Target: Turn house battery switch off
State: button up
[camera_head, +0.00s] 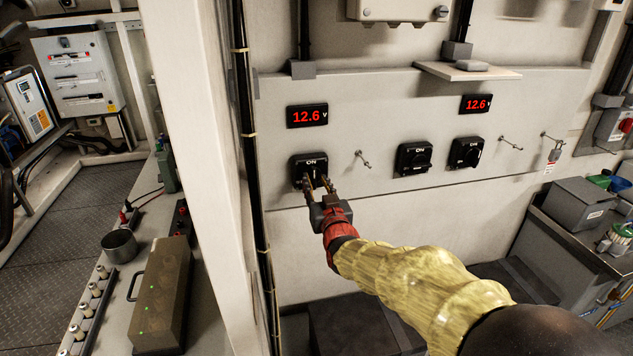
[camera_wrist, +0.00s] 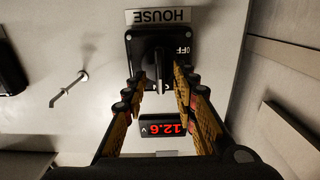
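The house battery switch (camera_head: 300,162) is a black square box with a rotary handle, at the left end of the wall panel, under a red 12.6 V display (camera_head: 307,115). ON shows at its top in the head view. In the upside-down wrist view, the switch (camera_wrist: 140,42) carries OFF at its side, and a HOUSE label (camera_wrist: 162,17) is beside it. Its handle (camera_wrist: 159,68) stands upright in the picture. My gripper (camera_head: 317,184) is at the switch. The wrist view shows its fingers (camera_wrist: 158,82) apart, one on either side of the handle, with gaps visible.
Two similar black switches (camera_head: 413,158) (camera_head: 466,153) are further right, below another 12.6 display (camera_head: 475,104). A metal peg (camera_head: 363,159) sticks out just right of the house switch. A white post (camera_head: 190,110) with a black conduit (camera_head: 247,130) stands to its left.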

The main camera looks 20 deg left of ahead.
jog(key=shift+x, duration=1)
jog(key=shift+c, duration=1.1)
grip_shut()
